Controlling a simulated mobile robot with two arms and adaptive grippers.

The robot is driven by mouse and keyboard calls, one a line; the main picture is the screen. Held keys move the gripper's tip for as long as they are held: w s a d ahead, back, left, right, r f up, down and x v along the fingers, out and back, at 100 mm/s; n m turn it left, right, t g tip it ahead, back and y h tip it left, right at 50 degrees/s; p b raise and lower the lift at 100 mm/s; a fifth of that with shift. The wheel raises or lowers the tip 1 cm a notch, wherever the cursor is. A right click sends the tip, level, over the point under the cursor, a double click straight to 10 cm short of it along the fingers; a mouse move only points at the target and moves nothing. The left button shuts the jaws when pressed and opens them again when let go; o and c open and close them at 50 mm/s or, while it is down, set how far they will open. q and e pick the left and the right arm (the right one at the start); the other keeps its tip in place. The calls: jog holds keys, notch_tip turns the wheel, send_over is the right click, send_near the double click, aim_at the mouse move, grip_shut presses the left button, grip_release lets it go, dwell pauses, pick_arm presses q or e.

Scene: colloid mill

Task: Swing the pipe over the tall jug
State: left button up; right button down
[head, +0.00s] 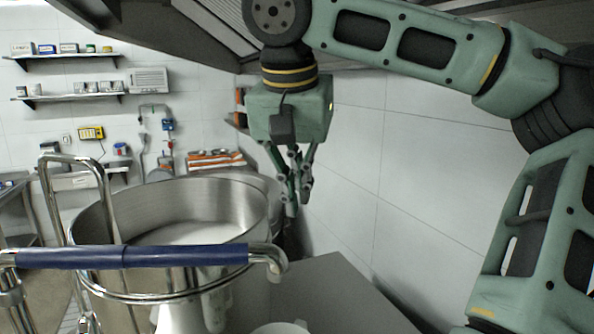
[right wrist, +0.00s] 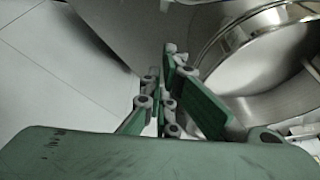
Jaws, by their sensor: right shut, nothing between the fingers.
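The chrome pipe with a dark blue sleeve (head: 130,256) runs across the front of the steel hopper in the head view. Its bent, bare metal end (head: 270,262) points down at the right, beside the hopper. A white rim (head: 280,328) shows at the bottom edge below that end; it may be a jug, but most of it is cut off. My right gripper (head: 293,203) hangs fingers down, right of the hopper and above and behind the pipe end, apart from it. It is shut and empty, as the right wrist view (right wrist: 163,65) also shows. My left gripper is out of view.
The open steel hopper (head: 90,215) holds pale material and has a tall bent chrome tube (head: 103,190) at its left. A grey tabletop (head: 335,295) right of it looks clear. A tiled wall (head: 425,185) is close on the right; a dark hood overhangs above.

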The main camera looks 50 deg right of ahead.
jog(key=v, duration=0.3)
jog(key=shift+a+r, duration=0.15)
jog(key=shift+r, duration=0.15)
jog(key=shift+a, duration=0.2)
